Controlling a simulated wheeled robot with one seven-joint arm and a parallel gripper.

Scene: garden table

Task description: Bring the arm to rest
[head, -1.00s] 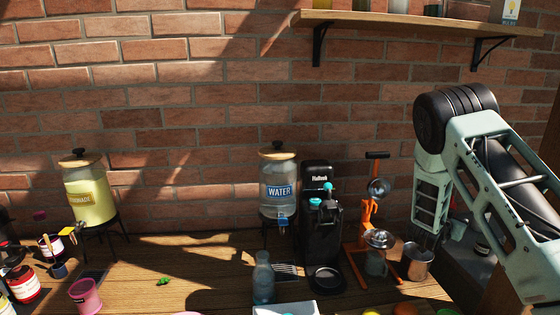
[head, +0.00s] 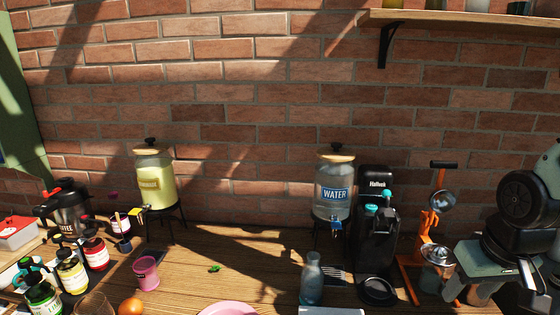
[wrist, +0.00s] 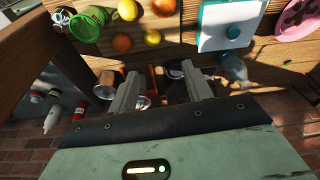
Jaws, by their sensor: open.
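My arm (head: 515,220) is folded at the right edge of the head view, in front of the wall and partly over the juicer end of the table. My gripper (wrist: 162,82) shows in the wrist view with its two grey fingers wide apart and nothing held between them. It points down over the table, with an orange stand and dark parts seen beyond the fingertips. The fingertips cannot be made out in the head view.
The orange juicer (head: 432,235), black coffee machine (head: 375,225) and water dispenser (head: 334,188) stand left of my arm. A glass bottle (head: 312,280) stands in front. Fruit, including an orange (wrist: 122,42), and a green basket (wrist: 86,28) lie beyond my gripper.

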